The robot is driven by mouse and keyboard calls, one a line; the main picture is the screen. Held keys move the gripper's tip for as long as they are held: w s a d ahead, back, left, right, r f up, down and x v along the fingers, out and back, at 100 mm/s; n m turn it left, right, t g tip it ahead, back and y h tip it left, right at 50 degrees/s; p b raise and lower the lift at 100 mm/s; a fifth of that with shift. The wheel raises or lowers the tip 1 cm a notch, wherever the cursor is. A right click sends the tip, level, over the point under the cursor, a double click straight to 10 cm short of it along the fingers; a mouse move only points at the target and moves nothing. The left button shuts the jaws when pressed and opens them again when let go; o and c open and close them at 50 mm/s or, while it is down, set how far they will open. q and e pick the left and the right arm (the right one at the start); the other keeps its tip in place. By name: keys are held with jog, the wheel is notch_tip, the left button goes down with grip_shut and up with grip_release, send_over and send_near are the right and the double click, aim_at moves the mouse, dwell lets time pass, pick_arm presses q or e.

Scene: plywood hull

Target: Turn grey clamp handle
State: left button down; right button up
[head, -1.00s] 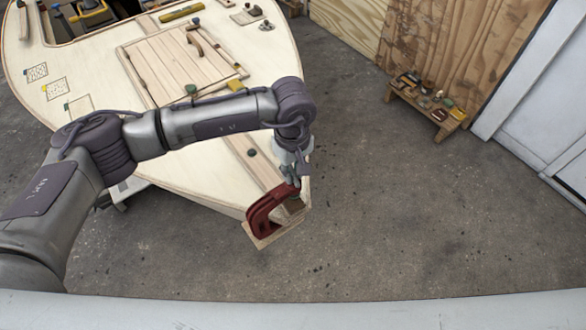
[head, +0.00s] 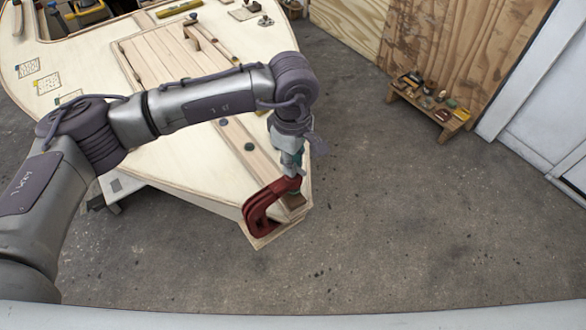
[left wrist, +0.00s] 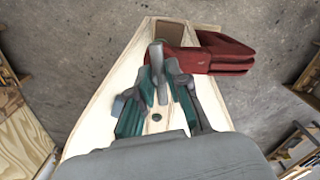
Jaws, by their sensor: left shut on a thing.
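A red C-clamp (head: 258,214) sits on the tip of the plywood hull (head: 180,173), its frame hanging around the hull's edge. In the left wrist view the clamp's red frame (left wrist: 222,54) reaches right past the hull tip. My left gripper (head: 292,172) comes down onto the clamp's upper end from above. In the left wrist view its fingers (left wrist: 160,76) are closed on the grey clamp handle (left wrist: 157,52), which stands up between the fingertips. The fingers partly hide the handle. My right gripper is in neither view.
A slatted hatch (head: 165,62) and small tools lie on the hull's deck. A low wooden bench (head: 432,105) with small items stands at the right by a plywood wall (head: 455,50). The concrete floor (head: 400,220) right of the hull tip is clear.

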pick_arm(q)
jog(key=shift+n+b, duration=1.25)
jog(key=shift+n, duration=0.05)
jog(key=c, duration=1)
grip_release()
jog(key=shift+r, duration=0.2)
notch_tip(320, 180, up, 12)
jog(key=shift+f, duration=0.2)
jog(key=shift+f, duration=0.1)
